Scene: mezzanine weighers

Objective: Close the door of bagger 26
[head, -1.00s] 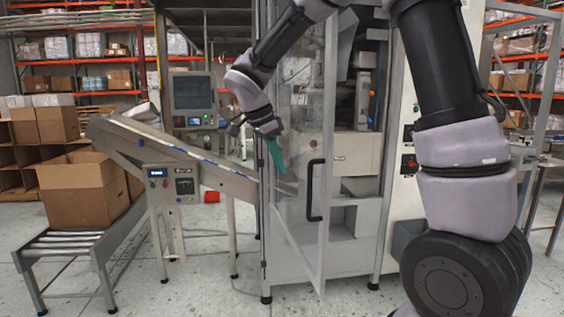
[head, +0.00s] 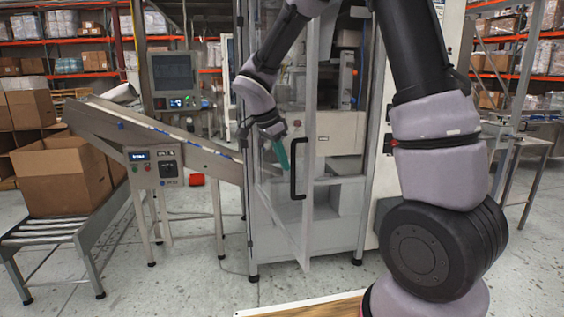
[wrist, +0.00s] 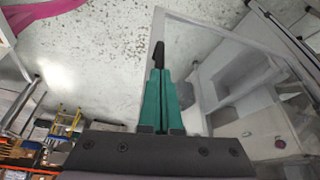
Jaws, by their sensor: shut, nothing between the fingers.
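The bagger (head: 334,222) is a tall grey cabinet in the middle of the head view. Its clear-panelled door (head: 305,240) stands ajar, its free edge swung out towards me, with a black bar handle (head: 298,168) on that edge. My gripper (head: 285,158) has teal fingers and is shut and empty, just left of the handle in the picture. In the wrist view my closed fingers (wrist: 159,98) point at a dark bar, seemingly the handle (wrist: 158,55), beside the door frame (wrist: 210,32). Whether they touch it I cannot tell. No number 26 is readable.
An inclined conveyor (head: 165,142) with a control box stands left of the bagger. A roller table (head: 50,240) and cardboard boxes (head: 62,180) are further left. A wooden-topped surface (head: 310,308) shows at the bottom edge. Floor in front of the bagger is clear.

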